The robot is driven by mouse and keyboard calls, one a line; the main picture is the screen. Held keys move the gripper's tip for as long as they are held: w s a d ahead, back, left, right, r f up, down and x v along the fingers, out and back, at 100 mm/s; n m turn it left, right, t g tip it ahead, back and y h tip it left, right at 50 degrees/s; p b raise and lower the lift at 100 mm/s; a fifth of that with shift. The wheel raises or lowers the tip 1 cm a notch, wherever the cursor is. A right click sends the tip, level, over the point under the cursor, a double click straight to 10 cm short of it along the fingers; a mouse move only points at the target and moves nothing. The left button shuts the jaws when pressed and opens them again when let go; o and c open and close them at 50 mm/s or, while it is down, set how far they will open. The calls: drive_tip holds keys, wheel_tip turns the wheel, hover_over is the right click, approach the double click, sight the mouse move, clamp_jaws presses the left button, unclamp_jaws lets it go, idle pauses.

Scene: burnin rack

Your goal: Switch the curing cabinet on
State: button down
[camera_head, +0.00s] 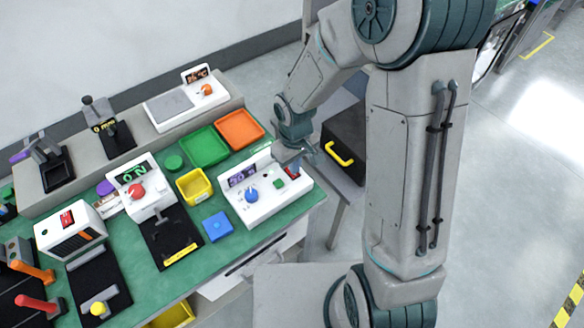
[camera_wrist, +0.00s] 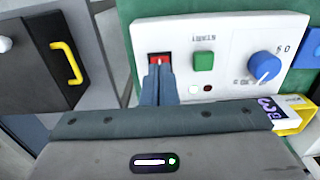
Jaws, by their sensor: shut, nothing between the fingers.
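A white control unit (camera_head: 262,201) sits on the green bench top, in front of and below my gripper. In the wrist view, this white unit (camera_wrist: 225,30) shows a red rocker switch (camera_wrist: 158,58), a green START button (camera_wrist: 204,61) and a blue knob (camera_wrist: 265,66). Its display (camera_head: 242,177) shows purple digits. My gripper (camera_wrist: 160,72) is shut and empty, its fingertips at the lower edge of the red switch. They cover part of it, and I cannot tell whether they touch. No label naming the curing cabinet is readable.
A dark box with a yellow handle (camera_head: 339,154) stands beside the bench. Green (camera_head: 203,146) and orange (camera_head: 240,129) trays, a yellow bin (camera_head: 193,186) and a blue block (camera_head: 217,226) lie near the unit. Other devices fill the bench's left side.

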drive_tip(key=shift+r+p, duration=1.9)
drive_tip(key=shift+r, duration=1)
drive_tip(key=s+d+r+m+t, duration=0.1)
drive_tip(key=s+d+r+m, duration=0.1)
drive_tip(key=s+d+r, duration=0.2)
drive_tip(key=s+d+r+m+t, duration=0.1)
drive_tip(key=s+d+r, duration=0.3)
drive_tip(key=r, duration=0.5)
drive_tip(key=s+d+r+m+t, duration=0.1)
drive_tip(key=s+d+r+m, duration=0.2)
drive_tip(key=r, duration=0.3)
drive_tip(key=shift+s+d+r+m+t, duration=0.3)
drive_tip(key=shift+s+d+r+m, duration=0.15)
drive_tip(key=shift+s, duration=0.4)
